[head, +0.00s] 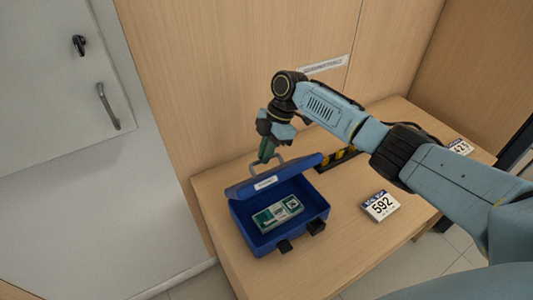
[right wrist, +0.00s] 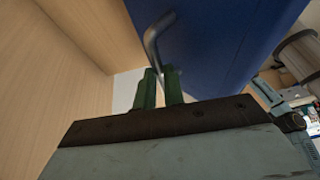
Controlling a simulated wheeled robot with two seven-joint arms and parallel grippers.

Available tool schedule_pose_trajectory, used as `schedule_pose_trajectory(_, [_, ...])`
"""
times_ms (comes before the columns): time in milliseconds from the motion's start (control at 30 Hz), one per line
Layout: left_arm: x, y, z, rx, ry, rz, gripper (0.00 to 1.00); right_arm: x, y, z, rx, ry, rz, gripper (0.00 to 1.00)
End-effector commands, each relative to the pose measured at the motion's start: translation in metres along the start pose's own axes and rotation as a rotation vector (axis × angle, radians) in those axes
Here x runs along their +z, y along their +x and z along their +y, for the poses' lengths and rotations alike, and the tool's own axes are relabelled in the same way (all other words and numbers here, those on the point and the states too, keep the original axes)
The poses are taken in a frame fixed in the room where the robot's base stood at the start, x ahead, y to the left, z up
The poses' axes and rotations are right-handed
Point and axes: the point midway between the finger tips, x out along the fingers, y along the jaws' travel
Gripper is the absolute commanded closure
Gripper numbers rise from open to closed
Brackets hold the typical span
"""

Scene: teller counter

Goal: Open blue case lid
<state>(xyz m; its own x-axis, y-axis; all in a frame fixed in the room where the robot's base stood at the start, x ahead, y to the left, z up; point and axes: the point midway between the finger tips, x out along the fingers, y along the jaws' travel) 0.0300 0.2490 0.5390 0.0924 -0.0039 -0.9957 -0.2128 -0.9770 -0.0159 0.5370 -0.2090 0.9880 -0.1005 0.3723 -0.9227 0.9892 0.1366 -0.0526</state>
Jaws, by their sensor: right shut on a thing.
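The blue case (head: 262,236) stands on the wooden counter with its front latches toward me. Its lid (head: 275,177) is raised and tilted over the back edge, so the inside shows. A green and white pack (head: 277,213) lies in the case. My right gripper (head: 266,152) is at the top of the lid, shut on the grey lid handle (head: 283,160). In the right wrist view, the green fingers (right wrist: 161,88) meet the lower end of the handle (right wrist: 153,42), with the blue lid (right wrist: 225,45) beside them. My left gripper is not in view.
A white number card reading 592 (head: 380,206) lies right of the case, and another card (head: 460,147) lies farther right. A black and yellow striped object (head: 340,157) is behind the case. A wooden panel (head: 230,90) rises behind the counter (head: 345,245).

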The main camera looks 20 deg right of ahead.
Motion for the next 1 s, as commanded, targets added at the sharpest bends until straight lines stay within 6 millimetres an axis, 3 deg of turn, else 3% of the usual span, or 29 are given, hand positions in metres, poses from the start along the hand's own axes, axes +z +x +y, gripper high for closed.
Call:
schedule_pose_trajectory(167, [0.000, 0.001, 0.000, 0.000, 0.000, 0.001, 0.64, 0.003, 0.007, -0.003, -0.010, 0.003, -0.005, 1.00])
schedule_pose_trajectory(200, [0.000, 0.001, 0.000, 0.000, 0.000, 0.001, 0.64, 0.003, 0.007, -0.003, -0.010, 0.003, -0.005, 0.86])
schedule_pose_trajectory(367, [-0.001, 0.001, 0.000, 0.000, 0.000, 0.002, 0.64, 0.002, 0.005, -0.002, -0.008, 0.002, -0.003, 0.68])
schedule_pose_trajectory(733, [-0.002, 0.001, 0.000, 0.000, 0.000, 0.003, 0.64, 0.001, -0.005, -0.001, -0.004, 0.002, -0.002, 0.68])
schedule_pose_trajectory(1000, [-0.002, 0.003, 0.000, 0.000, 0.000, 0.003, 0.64, 0.001, -0.059, -0.001, -0.001, 0.000, -0.002, 0.68])
